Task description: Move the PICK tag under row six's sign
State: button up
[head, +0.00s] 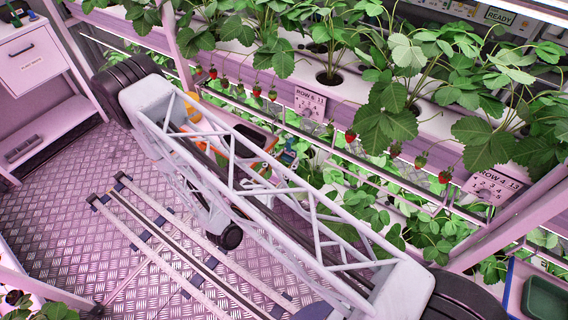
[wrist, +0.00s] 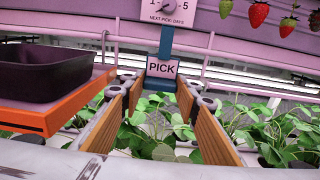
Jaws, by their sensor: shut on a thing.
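The white PICK tag (wrist: 163,68) stands upright between the tips of my gripper (wrist: 160,88), whose wood-faced fingers are shut on it. A blue strip (wrist: 166,42) shows above the tag, below a white sign (wrist: 170,8) with a dial and "NEXT PICK: DAYS". The sign's row number is cut off in the wrist view. I cannot tell whether the tag touches the strip. In the head view, row six's sign (head: 310,103) is on the rack's front face, with its dial.
Another row sign (head: 492,187) is at the right. Strawberries (head: 445,176) hang along the rack front. In the wrist view, a black bin (wrist: 50,72) on an orange tray (wrist: 50,118) is close on the left. A pink rail (wrist: 235,55) runs behind the tag.

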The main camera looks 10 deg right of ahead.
jog(key=shift+f+x, duration=0.25)
jog(key=shift+x, duration=0.85)
jog(key=shift+f+x, duration=0.25)
jog(key=shift+x, duration=0.85)
jog(key=shift+f+x, duration=0.25)
jog(key=shift+x, duration=0.85)
jog(key=shift+b, duration=0.3)
jog(key=o, duration=0.9)
jog(key=shift+s+a, duration=0.15)
jog(key=shift+a, duration=0.05)
jog(key=shift+v, duration=5.75)
